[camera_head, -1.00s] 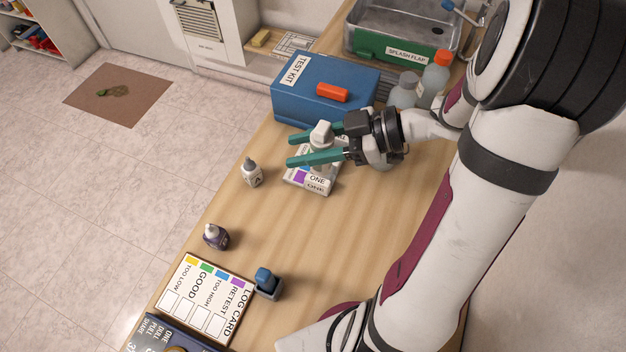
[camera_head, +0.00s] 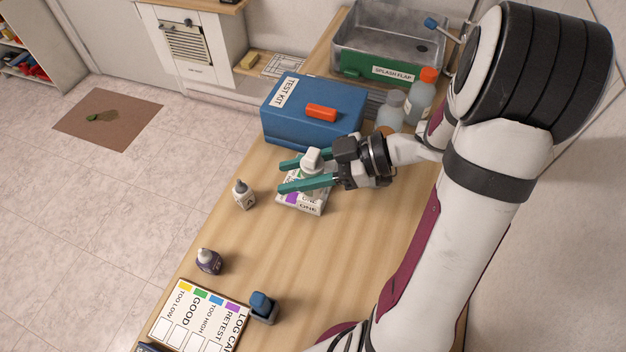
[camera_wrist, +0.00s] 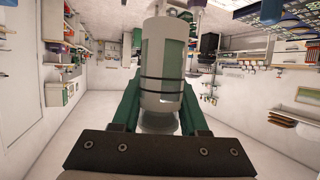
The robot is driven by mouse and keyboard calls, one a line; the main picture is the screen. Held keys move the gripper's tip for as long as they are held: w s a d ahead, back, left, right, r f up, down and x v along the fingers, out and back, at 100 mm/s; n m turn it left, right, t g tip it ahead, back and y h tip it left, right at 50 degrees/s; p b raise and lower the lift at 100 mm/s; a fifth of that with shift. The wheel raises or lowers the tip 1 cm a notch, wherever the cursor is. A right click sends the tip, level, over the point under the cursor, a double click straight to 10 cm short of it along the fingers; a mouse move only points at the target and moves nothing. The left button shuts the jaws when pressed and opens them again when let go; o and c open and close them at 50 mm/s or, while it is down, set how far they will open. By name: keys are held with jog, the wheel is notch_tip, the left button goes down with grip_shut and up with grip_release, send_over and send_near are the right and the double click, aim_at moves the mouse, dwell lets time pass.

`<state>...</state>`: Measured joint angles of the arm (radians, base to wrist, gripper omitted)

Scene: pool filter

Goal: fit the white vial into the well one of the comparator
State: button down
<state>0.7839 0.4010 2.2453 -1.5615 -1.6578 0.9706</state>
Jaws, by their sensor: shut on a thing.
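The white-capped vial (camera_head: 312,160) is upright between the green fingers of my gripper (camera_head: 304,174), which is shut on it. In the wrist view the vial (camera_wrist: 162,70) fills the middle, a pale cylinder with dark bands and a greenish window, with my gripper's fingers (camera_wrist: 160,112) on both sides. The comparator (camera_head: 304,202) is a small white block with colour patches and the label ONE. It lies on the table directly under the vial in the head view. My fingers and the vial hide its wells, so I cannot tell whether the vial's lower end is inside one.
A blue test kit box (camera_head: 312,108) with an orange handle stands just behind. Bottles (camera_head: 420,100) stand behind my wrist. A small white dropper bottle (camera_head: 243,194), a dark bottle (camera_head: 209,261), a blue-capped vial (camera_head: 262,306) and the log card (camera_head: 200,318) are nearer. Table between is clear.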

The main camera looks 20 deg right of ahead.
jog(key=w+d+f, duration=0.4)
jog(key=w+f, duration=0.4)
jog(key=f, duration=0.4)
jog(key=shift+f, duration=0.2)
jog(key=shift+f, duration=2)
dwell(0.8)
grip_release()
dwell(0.4)
jog(key=shift+r, duration=0.1)
